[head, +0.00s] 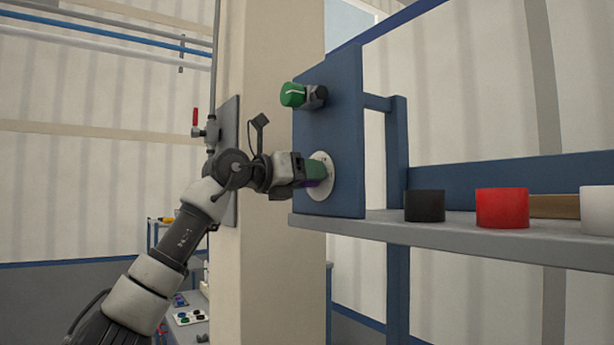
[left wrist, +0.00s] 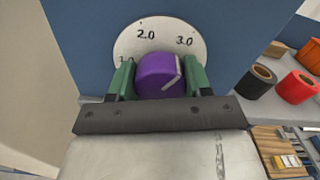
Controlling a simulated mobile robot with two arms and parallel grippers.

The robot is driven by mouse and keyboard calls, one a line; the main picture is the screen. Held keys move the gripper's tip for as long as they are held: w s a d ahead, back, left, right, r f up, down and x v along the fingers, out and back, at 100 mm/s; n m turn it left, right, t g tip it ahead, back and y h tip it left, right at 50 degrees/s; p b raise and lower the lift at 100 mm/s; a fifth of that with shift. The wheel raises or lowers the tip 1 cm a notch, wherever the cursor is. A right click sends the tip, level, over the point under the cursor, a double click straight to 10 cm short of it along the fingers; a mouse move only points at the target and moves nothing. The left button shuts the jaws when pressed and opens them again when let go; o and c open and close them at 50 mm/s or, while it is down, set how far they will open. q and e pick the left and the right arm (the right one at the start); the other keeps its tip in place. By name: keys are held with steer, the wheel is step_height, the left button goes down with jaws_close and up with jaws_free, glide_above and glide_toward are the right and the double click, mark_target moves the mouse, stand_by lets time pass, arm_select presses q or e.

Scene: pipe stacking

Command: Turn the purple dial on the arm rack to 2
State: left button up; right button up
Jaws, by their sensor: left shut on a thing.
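The purple dial (left wrist: 158,75) sits on a round white scale plate (left wrist: 128,42) on the blue panel (head: 345,120) of the arm rack. The left wrist view shows 2.0 at the plate's top, 3.0 at upper right and a partly covered number at left. The dial's white mark is on its right side, nearest the 3.0 side. My left gripper (left wrist: 160,82) has its green fingers shut on the dial, one on each side. In the head view the gripper (head: 313,173) covers most of the dial. My right gripper is not in view.
A green knob (head: 292,94) sticks out from the panel above the dial. A grey shelf (head: 440,236) at right holds black (head: 424,206), red (head: 502,208) and white (head: 597,210) rolls. A beige pillar (head: 268,260) stands behind my left arm, with a red-handled valve (head: 196,118) beside it.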

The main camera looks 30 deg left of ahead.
arm_select(q)
steer(key=n, duration=0.5)
steer(key=shift+n, duration=0.4)
steer(key=n, duration=0.5)
steer(key=shift+n+b, duration=0.4)
steer(key=o, duration=0.9)
steer(key=shift+a, duration=0.1)
steer(key=shift+s, duration=0.1)
steer(key=shift+s+a+f+b, duration=0.15)
steer(key=shift+s+b, duration=0.15)
steer(key=shift+b, duration=0.05)
steer(key=b+v, duration=0.3)
steer(key=v, duration=0.7)
